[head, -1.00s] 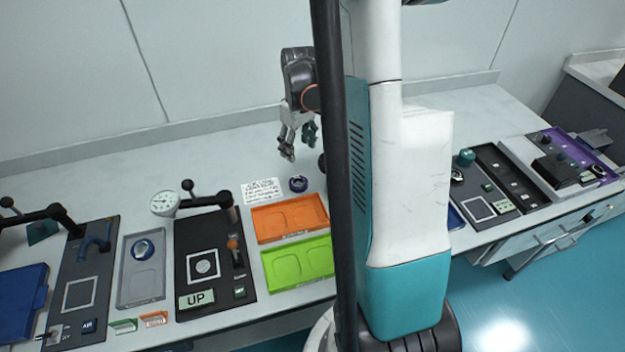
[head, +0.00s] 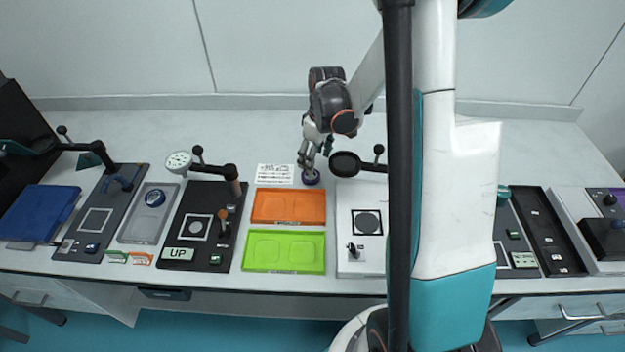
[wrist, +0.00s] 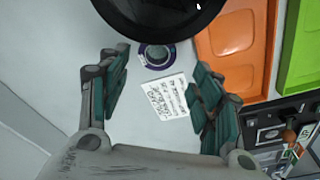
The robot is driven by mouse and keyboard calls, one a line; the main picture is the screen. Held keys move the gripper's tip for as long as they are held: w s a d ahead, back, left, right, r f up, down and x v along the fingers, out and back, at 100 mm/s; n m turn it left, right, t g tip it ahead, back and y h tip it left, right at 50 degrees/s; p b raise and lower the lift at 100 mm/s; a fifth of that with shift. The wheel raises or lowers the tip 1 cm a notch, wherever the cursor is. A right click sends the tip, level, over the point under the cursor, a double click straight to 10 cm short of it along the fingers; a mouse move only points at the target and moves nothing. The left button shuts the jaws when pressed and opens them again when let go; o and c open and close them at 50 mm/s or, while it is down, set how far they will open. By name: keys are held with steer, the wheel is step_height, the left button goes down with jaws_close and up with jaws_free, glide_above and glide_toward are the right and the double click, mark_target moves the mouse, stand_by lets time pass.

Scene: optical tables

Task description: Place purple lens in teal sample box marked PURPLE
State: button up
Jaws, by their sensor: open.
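The purple lens (head: 311,177), a small ring with a dark purple rim, lies flat on the white table behind the orange tray. It also shows in the wrist view (wrist: 154,57), beyond and between my open fingers. My gripper (head: 316,156) hangs just above the lens, pointing down, with empty jaws. In the wrist view my gripper (wrist: 160,78) has its green-padded fingers wide apart. Whether a fingertip touches the lens I cannot tell. I make out no teal sample box marked PURPLE in either view.
A dark round disc (head: 345,163) on an arm stands close right of my gripper. A printed card (head: 275,174) lies left of the lens. The orange tray (head: 289,191) and green tray (head: 325,252) are in front. A grey tray (head: 137,234) holds another ring-shaped lens (head: 155,198).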

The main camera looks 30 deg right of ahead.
mark_target(314, 177)
steer(key=shift+w+a+f+b, duration=0.1)
steer(key=shift+f+b, duration=0.1)
steer(key=shift+f, duration=0.6)
steer(key=shift+w+f+b, duration=0.1)
steer(key=shift+f+b, duration=0.05)
steer(key=shift+f, duration=0.6)
steer(key=f+b, duration=0.1)
steer(key=f, duration=0.1)
steer(key=w+f+b, duration=0.1)
steer(key=f, duration=0.2)
steer(key=shift+w+a, duration=0.1)
steer(key=shift+r, duration=0.1)
steer(key=shift+c, duration=0.6)
steer(key=c, duration=0.8)
steer(key=shift+r, duration=0.1)
